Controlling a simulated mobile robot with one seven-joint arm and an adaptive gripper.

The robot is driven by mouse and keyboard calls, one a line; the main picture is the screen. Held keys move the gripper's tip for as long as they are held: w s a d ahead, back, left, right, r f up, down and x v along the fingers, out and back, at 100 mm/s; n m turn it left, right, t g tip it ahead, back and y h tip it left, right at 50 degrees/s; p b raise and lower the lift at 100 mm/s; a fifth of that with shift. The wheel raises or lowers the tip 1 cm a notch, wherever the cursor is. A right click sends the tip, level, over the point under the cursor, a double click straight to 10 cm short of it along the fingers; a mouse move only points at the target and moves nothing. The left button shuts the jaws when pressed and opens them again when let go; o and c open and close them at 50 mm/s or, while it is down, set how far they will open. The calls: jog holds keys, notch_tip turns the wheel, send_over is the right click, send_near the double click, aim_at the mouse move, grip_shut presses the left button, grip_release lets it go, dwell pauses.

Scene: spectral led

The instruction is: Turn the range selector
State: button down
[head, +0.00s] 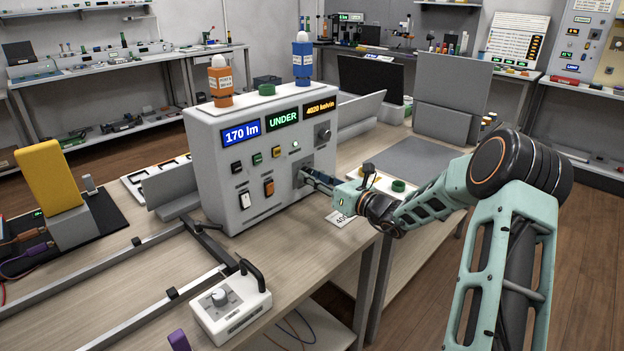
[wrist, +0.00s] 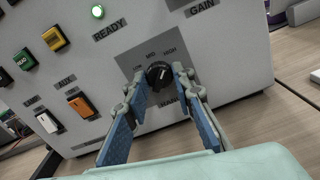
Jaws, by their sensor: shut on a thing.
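The range selector (wrist: 159,73) is a small black knob with a pale pointer mark, on a grey plate with position labels above it, on the front of a light grey instrument box (head: 215,150). The labels read roughly LOW, MID and HIGH. The pointer seems to aim upward, but its exact setting is hard to tell. My gripper (wrist: 162,79) is shut on the knob, with one blue-padded finger on each side. In the head view, my gripper (head: 312,177) reaches the box front from the right and largely hides the knob.
The box displays (head: 241,131) read 170 lm, UNDER and 4020 kelvin. A GAIN knob (head: 323,132) sits above the selector; rocker switches (head: 245,200) and coloured buttons are to its left. A green READY lamp (wrist: 98,12) is lit. A small dial unit (head: 232,308) stands in front.

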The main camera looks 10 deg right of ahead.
jog(key=n+b, duration=0.3)
jog(key=n, duration=0.1)
jog(key=shift+f+b, duration=0.3)
jog(key=shift+b, duration=0.05)
jog(key=n+b, duration=0.3)
jog(key=shift+r+n+b, duration=0.15)
jog(key=shift+n+b, duration=0.55)
jog(key=shift+b, duration=0.15)
jog(key=shift+r, duration=0.1)
jog(key=c, duration=1.6)
grip_release()
jog(key=shift+d, duration=0.1)
jog(key=v, duration=1.2)
